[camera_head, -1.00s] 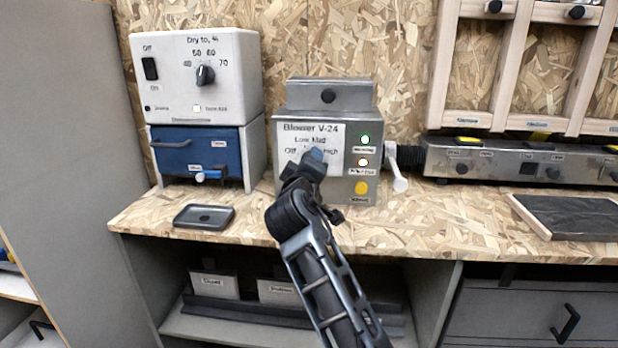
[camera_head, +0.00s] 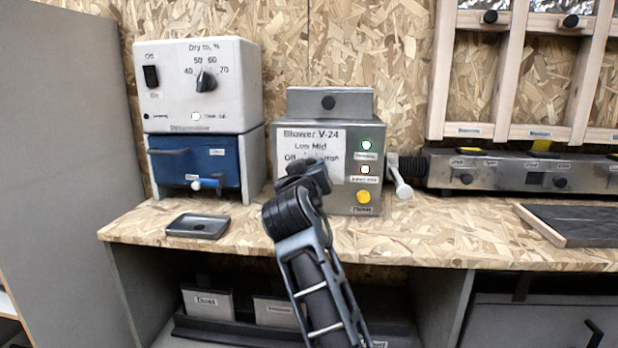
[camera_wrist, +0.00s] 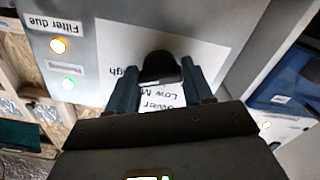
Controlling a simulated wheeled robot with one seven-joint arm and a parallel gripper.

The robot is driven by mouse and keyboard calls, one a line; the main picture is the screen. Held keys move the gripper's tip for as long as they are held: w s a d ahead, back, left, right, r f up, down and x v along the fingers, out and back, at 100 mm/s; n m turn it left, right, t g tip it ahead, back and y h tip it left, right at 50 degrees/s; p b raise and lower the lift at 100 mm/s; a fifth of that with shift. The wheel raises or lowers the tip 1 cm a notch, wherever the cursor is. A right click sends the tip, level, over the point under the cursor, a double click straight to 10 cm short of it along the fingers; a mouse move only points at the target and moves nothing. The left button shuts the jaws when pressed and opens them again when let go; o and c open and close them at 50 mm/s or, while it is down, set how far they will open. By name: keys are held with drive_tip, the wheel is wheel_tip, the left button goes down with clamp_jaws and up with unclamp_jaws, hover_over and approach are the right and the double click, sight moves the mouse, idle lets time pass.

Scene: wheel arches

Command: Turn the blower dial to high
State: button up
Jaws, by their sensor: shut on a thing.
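The blower (camera_head: 326,140) is a grey metal box with a white label reading "Blower V-24" and the words Low, Mid, Off and a partly covered High. My gripper (camera_head: 307,172) is at the front of this label and hides the dial in the head view. In the wrist view the dark round blower dial (camera_wrist: 159,67) sits between the two fingertips of my gripper (camera_wrist: 160,78), which is shut on it. Which mark the dial points to is hidden.
The blower has two lit lamps and a yellow button (camera_head: 363,196). A white lever (camera_head: 402,183) sticks out at its right. A white dryer box (camera_head: 198,85) on a blue drawer unit (camera_head: 193,162) stands left. A small grey tray (camera_head: 198,226) lies on the bench.

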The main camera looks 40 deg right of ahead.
drive_tip(key=shift+f, duration=0.15)
drive_tip(key=o, duration=1)
drive_tip(key=shift+o, duration=0.2)
drive_tip(key=v, duration=0.7)
drive_tip(key=shift+s+a+p, duration=0.25)
drive_tip(key=shift+a+p, duration=0.05)
drive_tip(key=shift+p, duration=0.1)
